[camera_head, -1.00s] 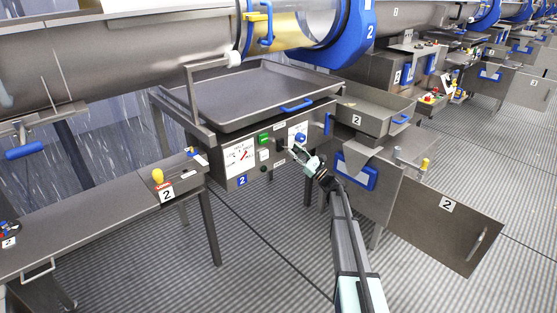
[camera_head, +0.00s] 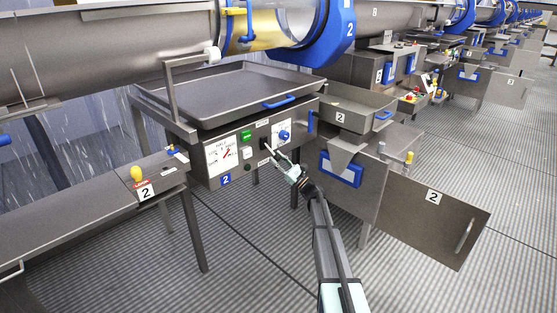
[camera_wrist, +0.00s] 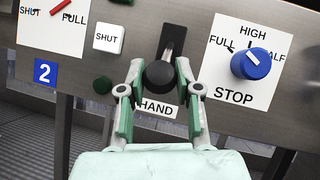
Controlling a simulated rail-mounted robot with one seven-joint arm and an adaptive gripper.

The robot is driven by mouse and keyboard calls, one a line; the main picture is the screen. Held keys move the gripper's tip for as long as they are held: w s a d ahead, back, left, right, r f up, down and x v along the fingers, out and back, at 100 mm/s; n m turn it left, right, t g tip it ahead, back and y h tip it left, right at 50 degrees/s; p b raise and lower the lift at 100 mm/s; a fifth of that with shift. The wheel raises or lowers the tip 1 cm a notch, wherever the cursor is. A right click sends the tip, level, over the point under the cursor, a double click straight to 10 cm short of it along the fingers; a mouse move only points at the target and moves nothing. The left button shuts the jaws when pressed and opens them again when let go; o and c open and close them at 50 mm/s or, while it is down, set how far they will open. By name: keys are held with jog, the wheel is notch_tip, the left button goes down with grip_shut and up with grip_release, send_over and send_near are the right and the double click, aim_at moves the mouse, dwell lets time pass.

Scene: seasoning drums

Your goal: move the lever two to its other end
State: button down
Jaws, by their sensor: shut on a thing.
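The black lever (camera_wrist: 160,74) has a round ball end and sits in a dark slot on the steel control panel (camera_wrist: 215,112), above a label reading HAND. The ball lies at the lower end of the slot, near the HAND label. In the head view my gripper (camera_head: 272,154) reaches the panel from the front right, and its fingers largely hide the lever.
A blue knob (camera_wrist: 250,63) with a STOP label is close right of the lever. A white SHUT button (camera_wrist: 108,38) and a red-pointer dial (camera_wrist: 60,8) are on the left. A steel tray (camera_head: 225,95) is above the panel. An open steel door (camera_head: 430,215) stands at right.

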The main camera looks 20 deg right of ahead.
jog(key=shift+w+a+f, duration=0.15)
jog(key=shift+a+f, duration=0.15)
jog(key=c, duration=0.8)
grip_release()
jog(key=shift+a, duration=0.1)
jog(key=shift+s+d+f, duration=0.1)
jog(key=shift+s+d, duration=0.1)
jog(key=shift+d, duration=0.15)
jog(key=v, duration=1.1)
jog(key=shift+s+f, duration=0.1)
